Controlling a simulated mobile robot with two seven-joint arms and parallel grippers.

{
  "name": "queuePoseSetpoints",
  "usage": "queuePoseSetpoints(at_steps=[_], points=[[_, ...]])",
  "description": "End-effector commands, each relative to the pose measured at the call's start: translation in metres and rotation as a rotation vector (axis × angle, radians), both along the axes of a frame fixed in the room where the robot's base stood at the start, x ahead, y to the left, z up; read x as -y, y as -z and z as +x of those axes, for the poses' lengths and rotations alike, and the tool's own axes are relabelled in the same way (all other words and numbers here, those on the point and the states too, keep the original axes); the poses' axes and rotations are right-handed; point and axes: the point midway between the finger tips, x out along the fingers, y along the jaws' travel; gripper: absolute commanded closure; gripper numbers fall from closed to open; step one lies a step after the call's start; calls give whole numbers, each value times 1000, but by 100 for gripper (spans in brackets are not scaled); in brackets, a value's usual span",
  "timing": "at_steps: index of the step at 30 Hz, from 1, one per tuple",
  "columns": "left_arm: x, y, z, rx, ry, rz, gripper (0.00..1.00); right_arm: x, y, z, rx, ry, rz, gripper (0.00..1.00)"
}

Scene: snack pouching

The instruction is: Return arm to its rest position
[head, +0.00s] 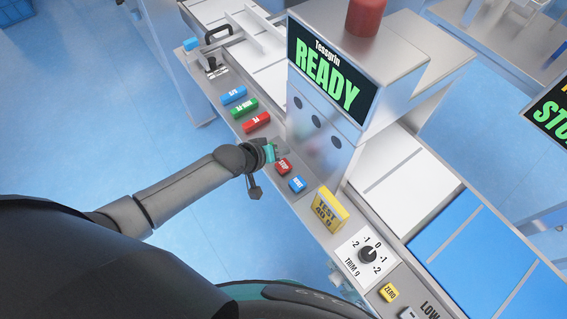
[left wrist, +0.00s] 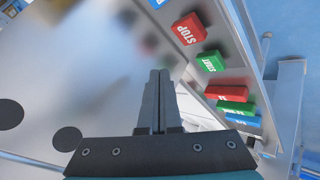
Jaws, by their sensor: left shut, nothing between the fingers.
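My left arm comes in from the left in the head view, and its gripper (head: 277,151) is over the front button strip of the grey machine (head: 325,125). In the left wrist view the two dark fingers (left wrist: 159,78) are together, with nothing between them. The gripper is beside the red STOP button (head: 283,166), which also shows in the left wrist view (left wrist: 189,29). The green START button (left wrist: 210,61) shows in the left wrist view and is mostly hidden by the gripper in the head view. I cannot tell if the fingers touch the panel. My right gripper is not in view.
The machine's screen (head: 327,80) reads READY. Blue (head: 234,95), green (head: 244,108) and red (head: 257,123) buttons lie farther along the strip. A blue button (head: 297,184), yellow block (head: 327,209) and trim dial (head: 367,254) lie nearer.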

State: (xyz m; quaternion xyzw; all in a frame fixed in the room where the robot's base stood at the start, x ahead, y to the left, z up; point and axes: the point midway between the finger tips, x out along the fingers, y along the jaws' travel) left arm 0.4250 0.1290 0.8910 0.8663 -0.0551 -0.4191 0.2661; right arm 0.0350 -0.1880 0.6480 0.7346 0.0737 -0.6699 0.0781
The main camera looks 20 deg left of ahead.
Motion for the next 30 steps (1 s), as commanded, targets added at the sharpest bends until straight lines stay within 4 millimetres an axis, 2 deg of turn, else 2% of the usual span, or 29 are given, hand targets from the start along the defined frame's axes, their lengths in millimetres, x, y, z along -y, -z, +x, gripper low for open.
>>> queuePoseSetpoints(at_steps=[11,14,17,22,26,30], points=[[0,0,0,-1,1,1,100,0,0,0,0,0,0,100],[8,-2,-7,-6,21,10,100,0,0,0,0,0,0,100],[23,-7,-24,-21,72,43,100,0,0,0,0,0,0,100],[43,-28,-68,-54,193,157,100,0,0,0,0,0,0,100],[39,-49,-102,-89,266,264,100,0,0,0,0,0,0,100],[23,-70,-135,-139,317,368,100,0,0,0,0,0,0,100]])
